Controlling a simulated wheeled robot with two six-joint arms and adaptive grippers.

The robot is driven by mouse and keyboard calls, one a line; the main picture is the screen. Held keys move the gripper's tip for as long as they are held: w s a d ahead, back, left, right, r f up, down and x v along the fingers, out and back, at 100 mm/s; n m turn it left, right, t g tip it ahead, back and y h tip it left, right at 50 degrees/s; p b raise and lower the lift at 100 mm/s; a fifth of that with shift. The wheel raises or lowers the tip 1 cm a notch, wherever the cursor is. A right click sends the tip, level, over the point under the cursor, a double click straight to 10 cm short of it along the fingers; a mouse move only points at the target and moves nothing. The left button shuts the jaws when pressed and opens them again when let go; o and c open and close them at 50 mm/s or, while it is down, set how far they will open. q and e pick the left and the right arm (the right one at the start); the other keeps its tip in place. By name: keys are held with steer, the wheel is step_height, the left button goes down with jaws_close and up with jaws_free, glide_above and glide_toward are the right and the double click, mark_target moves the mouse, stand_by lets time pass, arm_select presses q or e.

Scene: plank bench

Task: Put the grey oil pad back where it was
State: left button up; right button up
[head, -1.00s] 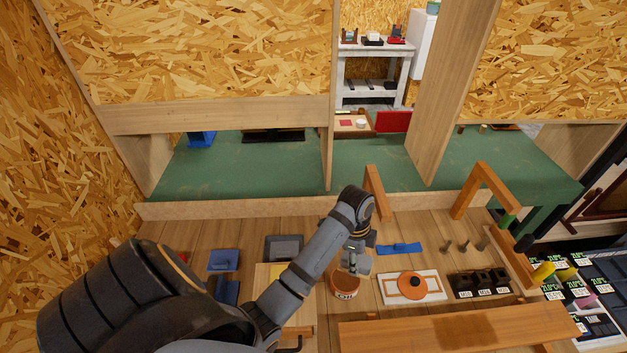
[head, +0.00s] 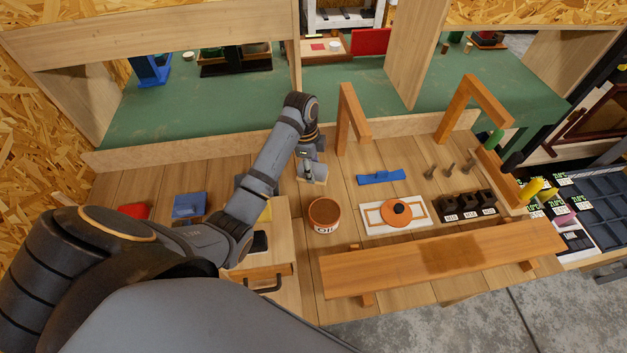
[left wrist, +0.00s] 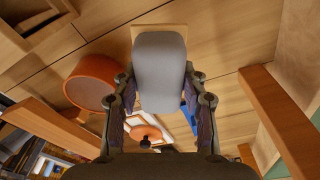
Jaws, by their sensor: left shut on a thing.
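My left gripper (head: 309,162) is shut on the grey oil pad (left wrist: 160,72), which is held between the fingers in the left wrist view. In the head view the grey pad (head: 315,170) hangs under the gripper, over the back middle of the plank bench. A pale tan piece (left wrist: 177,29) shows just beyond the pad's end; I cannot tell if they touch. The brown oil tin (head: 324,216) stands on the bench in front of the gripper, apart from it, and also shows in the left wrist view (left wrist: 92,80). My right gripper is not in view.
A white board with an orange round piece (head: 397,213), a blue tool (head: 381,177) and black blocks (head: 467,207) lie to the right. Wooden arches (head: 344,120) rise near the gripper. A raised wooden beam (head: 440,257) runs along the front. Bare planks lie around the tin.

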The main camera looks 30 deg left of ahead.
arm_select(q)
steer(key=shift+w+a+f, duration=0.2)
steer(key=shift+w+f, duration=0.15)
steer(key=shift+w, duration=0.1)
steer(key=shift+w+f, duration=0.15)
steer(key=shift+f, duration=0.15)
steer(key=shift+w+a+f, duration=0.1)
steer(key=shift+w+f, duration=0.1)
steer(key=shift+f, duration=0.05)
step_height(320, 180, down, 2)
steer(key=shift+f+p, duration=0.2)
steer(key=shift+p, duration=0.5)
steer(key=shift+w+f, duration=0.1)
steer(key=shift+f, duration=0.35)
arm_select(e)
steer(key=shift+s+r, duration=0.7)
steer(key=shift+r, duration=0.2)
